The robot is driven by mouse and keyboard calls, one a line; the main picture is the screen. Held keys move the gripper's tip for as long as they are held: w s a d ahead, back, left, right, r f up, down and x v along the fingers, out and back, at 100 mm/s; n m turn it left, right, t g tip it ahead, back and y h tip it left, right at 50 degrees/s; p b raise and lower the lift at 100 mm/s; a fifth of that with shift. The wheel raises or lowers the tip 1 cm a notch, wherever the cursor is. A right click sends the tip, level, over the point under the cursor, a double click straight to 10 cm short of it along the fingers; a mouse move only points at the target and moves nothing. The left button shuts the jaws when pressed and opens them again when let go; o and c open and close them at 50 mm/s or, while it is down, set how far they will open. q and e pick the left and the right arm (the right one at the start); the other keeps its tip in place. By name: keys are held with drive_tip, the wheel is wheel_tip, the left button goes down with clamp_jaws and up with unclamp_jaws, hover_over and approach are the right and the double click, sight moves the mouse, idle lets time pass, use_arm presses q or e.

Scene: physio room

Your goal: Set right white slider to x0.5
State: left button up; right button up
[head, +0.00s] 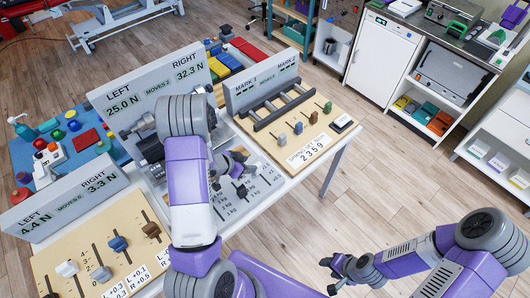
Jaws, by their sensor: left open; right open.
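Two whitish slider knobs show on the beige board (75,245) at lower left: a white one (67,268) and a greyer one (102,273). A blue knob (118,243) and a brown knob (151,229) sit further right. A grey panel (232,208) with slots and dark knobs lies in the middle, partly hidden by my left arm. I cannot read an x0.5 mark or tell which knob is the right white slider. My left gripper (238,166) is open above the grey panel, partly behind its arm. My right gripper (337,272) is open and empty, off the table.
A board with a ladder-like rack (283,110) and small knobs lies at right. Open floor (400,165) lies beyond the table.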

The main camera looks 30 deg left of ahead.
sight(257, 164)
use_arm(q)
drive_tip(key=shift+b+x, duration=0.3)
drive_tip(key=shift+x, duration=3.2)
drive_tip(key=shift+s+d+f, duration=0.1)
clamp_jaws()
